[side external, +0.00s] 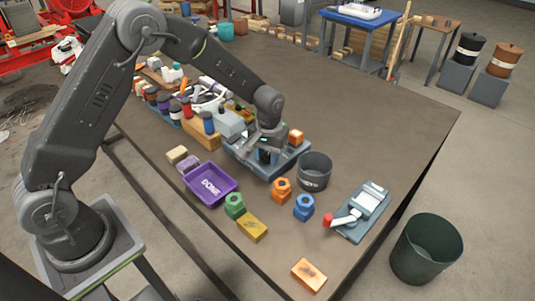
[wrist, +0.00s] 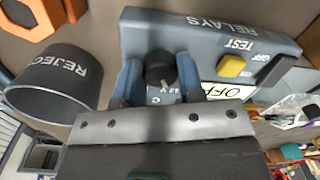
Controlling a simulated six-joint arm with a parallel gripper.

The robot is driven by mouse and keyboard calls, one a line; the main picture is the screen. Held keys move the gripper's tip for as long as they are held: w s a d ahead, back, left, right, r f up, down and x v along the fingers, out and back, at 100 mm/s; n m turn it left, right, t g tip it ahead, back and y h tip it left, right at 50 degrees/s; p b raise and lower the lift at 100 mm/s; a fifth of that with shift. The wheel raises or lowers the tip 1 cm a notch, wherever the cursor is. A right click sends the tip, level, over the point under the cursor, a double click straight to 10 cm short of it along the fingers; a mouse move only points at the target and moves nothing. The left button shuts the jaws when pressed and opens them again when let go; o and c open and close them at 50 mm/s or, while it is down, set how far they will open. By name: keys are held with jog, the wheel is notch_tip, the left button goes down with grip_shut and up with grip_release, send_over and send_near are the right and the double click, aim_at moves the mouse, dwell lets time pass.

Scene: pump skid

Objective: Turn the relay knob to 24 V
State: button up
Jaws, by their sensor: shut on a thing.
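The relay box (wrist: 190,28) is blue-grey and fills the upper right of the wrist view, lettered RELAYS and TEST. It also shows in the side view (side external: 292,158), under my gripper. The black relay knob (wrist: 158,68) has a pale pointer mark. My gripper (wrist: 160,80) is shut on the knob, with one blue finger on each side of it. The small markings below the knob are partly hidden by my gripper, so I cannot tell its setting. In the side view my gripper (side external: 267,152) hides the knob.
A grey REJECT bin (side external: 314,172) stands just right of the box. A purple DONE tray (side external: 212,186) and several coloured fittings lie nearby. Bare table lies at the back right.

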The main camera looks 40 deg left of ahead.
aim_at(267, 157)
jog(key=m, duration=1.1)
jog(key=shift+a, duration=0.1)
jog(key=shift+m, duration=0.4)
dwell(0.3)
jog(key=o, duration=0.9)
jog(key=shift+r, duration=0.1)
jog(key=r, duration=1.3)
jog(key=shift+s+d+r, duration=0.15)
jog(key=shift+d+r, duration=0.05)
jog(key=shift+r, duration=0.15)
